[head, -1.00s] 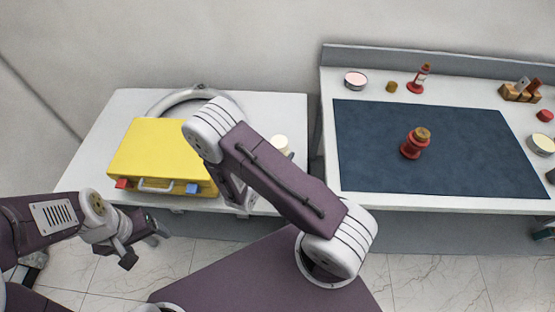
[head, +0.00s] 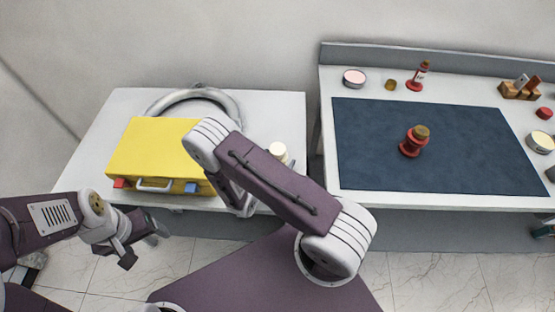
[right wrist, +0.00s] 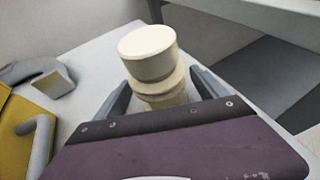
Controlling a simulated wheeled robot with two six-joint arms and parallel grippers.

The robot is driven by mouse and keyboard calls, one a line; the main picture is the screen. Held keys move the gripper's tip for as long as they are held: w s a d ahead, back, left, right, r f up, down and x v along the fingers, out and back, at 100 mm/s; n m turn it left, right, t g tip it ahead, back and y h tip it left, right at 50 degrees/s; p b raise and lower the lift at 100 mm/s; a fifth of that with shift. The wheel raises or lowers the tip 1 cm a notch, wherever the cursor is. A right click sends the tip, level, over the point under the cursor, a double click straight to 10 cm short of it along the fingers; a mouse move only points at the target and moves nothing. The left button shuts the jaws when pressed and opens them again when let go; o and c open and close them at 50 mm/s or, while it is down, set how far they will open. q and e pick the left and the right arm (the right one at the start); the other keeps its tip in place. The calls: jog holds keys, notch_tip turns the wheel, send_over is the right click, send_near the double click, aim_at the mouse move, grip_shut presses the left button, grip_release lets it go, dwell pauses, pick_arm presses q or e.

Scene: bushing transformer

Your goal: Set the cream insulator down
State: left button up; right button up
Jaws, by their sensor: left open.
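The cream insulator (head: 278,151) shows at the right side of the left white table (head: 258,110), just past my right arm.
A yellow case (head: 155,147) with a grey handle lies on the left table, with a grey ring (head: 232,101) behind it. A red bushing part (head: 413,142) stands on the dark mat (head: 480,150) of the right bench. A gap separates the tables.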

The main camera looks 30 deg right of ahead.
jog(key=shift+r, duration=0.1)
jog(key=shift+s+a+r, duration=0.1)
jog(key=shift+a+r, duration=0.1)
jog(key=v, duration=1)
jog(key=shift+s+a, duration=0.15)
jog(key=shift+a, duration=0.1)
jog(key=shift+s+a+r, duration=0.2)
jog(key=shift+s+a, duration=0.15)
jog(key=shift+s, duration=0.05)
jog(key=s+d+r+m+g+y, duration=0.1)
jog(key=s+d+m+g+y, duration=0.1)
jog(key=s+m+g, duration=0.4)
jog(key=s+d+r+m+g+y, duration=0.2)
jog(key=s+d+m+g, duration=0.15)
jog(key=m, duration=0.55)
jog(key=w+a+r+m+t+y, duration=0.3)
jog(key=m+y, duration=0.4)
jog(key=m, duration=0.3)
jog(key=shift+a+r+m, duration=0.3)
jog(key=shift+a+r, duration=0.3)
jog(key=shift+r, duration=0.2)
